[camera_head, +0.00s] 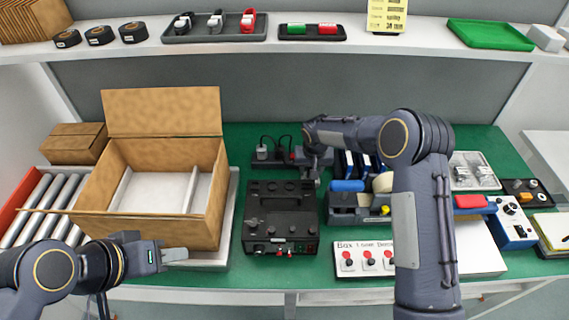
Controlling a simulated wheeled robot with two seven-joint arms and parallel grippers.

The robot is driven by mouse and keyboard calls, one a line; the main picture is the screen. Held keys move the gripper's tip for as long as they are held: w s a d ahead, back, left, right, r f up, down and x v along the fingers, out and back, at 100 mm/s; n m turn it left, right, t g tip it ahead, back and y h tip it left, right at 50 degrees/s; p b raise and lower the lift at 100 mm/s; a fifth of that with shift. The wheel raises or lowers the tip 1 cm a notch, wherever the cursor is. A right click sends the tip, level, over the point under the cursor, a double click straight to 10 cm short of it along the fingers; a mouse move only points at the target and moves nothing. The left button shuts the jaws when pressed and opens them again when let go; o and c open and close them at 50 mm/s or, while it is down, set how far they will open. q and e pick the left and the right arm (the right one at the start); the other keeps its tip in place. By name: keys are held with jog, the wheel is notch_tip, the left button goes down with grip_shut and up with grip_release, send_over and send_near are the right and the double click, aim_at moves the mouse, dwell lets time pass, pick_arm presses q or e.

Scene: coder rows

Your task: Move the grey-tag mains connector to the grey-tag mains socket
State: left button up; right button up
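A dark power strip (272,163) lies at the back of the green bench, left of my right gripper. A plug with a grey top (262,152) stands at its left end, with black cords looping up behind it. A small red part shows near the strip's right end; tags are too small to read. My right gripper (313,176) reaches down at the strip's right end, behind the black box; its fingers are small and partly hidden, so I cannot tell whether it holds anything. My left gripper (176,254) is low in front of the cardboard box, apart from the strip; its finger gap does not show clearly.
A black control box (280,212) stands in front of the strip. An open cardboard box (150,230) is on the left beside a roller rack (38,205). A blue tape dispenser (352,203) and a switch panel (350,247) are on the right, partly behind my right arm.

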grip_shut()
jog(key=shift+r, duration=0.2)
dwell(0.3)
jog(key=shift+r+p, duration=0.7)
jog(key=shift+r, duration=0.75)
